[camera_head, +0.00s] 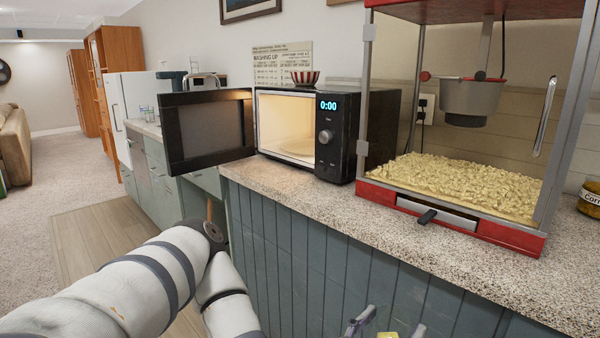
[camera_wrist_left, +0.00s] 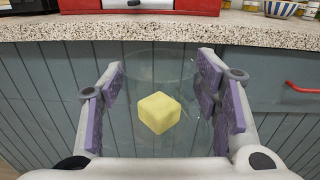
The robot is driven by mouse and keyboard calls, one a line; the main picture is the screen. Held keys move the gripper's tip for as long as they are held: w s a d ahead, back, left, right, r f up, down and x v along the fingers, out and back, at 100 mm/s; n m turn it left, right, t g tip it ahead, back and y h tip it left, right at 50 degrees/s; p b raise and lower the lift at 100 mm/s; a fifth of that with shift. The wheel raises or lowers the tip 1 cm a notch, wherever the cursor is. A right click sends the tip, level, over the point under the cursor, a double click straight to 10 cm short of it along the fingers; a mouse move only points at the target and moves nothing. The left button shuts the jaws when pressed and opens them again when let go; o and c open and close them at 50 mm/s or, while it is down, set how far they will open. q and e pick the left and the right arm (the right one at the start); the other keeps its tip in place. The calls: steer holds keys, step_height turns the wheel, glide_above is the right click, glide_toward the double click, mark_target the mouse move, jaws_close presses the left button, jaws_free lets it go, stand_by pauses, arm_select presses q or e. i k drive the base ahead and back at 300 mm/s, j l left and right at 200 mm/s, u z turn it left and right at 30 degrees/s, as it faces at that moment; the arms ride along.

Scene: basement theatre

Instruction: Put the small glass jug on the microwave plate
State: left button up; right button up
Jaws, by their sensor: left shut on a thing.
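The small glass jug (camera_wrist_left: 152,80) is clear and hard to make out in the left wrist view, between my left fingers, with a pale yellow cube (camera_wrist_left: 159,113) showing in it. My left gripper (camera_wrist_left: 162,72) is shut on the jug and holds it in front of the counter's panelled side. In the head view only the fingertips of my left gripper (camera_head: 386,322) and a bit of yellow show at the bottom edge. The microwave (camera_head: 337,140) stands on the counter with its door open to the left. Its plate (camera_head: 297,147) lies inside the lit cavity. My right gripper is out of view.
The open microwave door (camera_head: 207,128) sticks out past the counter edge. A red popcorn machine (camera_head: 450,215) stands right of the microwave on the speckled counter (camera_head: 300,188). A striped bowl (camera_head: 305,78) sits on the microwave. A jar (camera_head: 590,197) is at far right.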

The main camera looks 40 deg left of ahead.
mark_target(313, 148)
steer(key=j, duration=1.15)
steer(key=k+j, duration=0.1)
steer(key=j, duration=1.1)
